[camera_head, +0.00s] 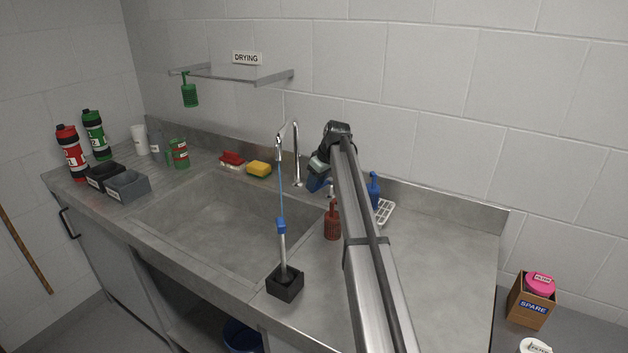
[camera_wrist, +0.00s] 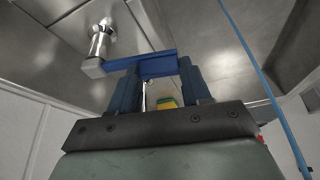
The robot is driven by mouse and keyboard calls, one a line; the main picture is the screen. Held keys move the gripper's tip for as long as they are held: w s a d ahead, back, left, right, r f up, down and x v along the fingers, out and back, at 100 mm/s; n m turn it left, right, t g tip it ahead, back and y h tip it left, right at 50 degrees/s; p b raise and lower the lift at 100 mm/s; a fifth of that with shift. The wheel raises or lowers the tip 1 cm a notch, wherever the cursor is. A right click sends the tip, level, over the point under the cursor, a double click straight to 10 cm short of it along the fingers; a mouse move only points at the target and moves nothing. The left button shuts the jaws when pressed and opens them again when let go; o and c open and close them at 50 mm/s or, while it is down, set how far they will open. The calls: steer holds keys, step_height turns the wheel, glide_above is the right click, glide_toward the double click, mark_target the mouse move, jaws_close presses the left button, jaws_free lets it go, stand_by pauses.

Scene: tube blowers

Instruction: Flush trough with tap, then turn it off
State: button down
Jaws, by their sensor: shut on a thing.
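The chrome tap (camera_head: 296,160) stands at the back rim of the trough (camera_head: 205,220), its spout curving over the basin. A thin blue line (camera_head: 281,190) runs down below the spout and also shows in the wrist view (camera_wrist: 262,80); I cannot tell if it is water or a thin rod. My gripper (camera_head: 319,180) is beside the tap, on its right. In the wrist view my gripper (camera_wrist: 158,82) is shut on a blue lever (camera_wrist: 145,61) joined to a chrome valve body (camera_wrist: 99,45). The grip is partly hidden in the head view.
A blue-topped tool stands in a black holder (camera_head: 285,288) at the front rim. A red bottle (camera_head: 332,222) and blue bottle (camera_head: 374,190) stand to the right. A red brush (camera_head: 232,159) and yellow sponge (camera_head: 259,169) lie left of the tap. The right counter is mostly clear.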

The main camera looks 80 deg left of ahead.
steer(key=shift+w+d+n+g, duration=0.5)
steer(key=shift+w+d+n, duration=0.15)
steer(key=shift+n, duration=0.65)
steer(key=shift+h, duration=0.3)
steer(key=c, duration=0.5)
jaws_free()
steer(key=shift+r, duration=0.1)
steer(key=v, duration=1.3)
steer(key=shift+d+r, duration=0.2)
steer(key=shift+r, duration=0.15)
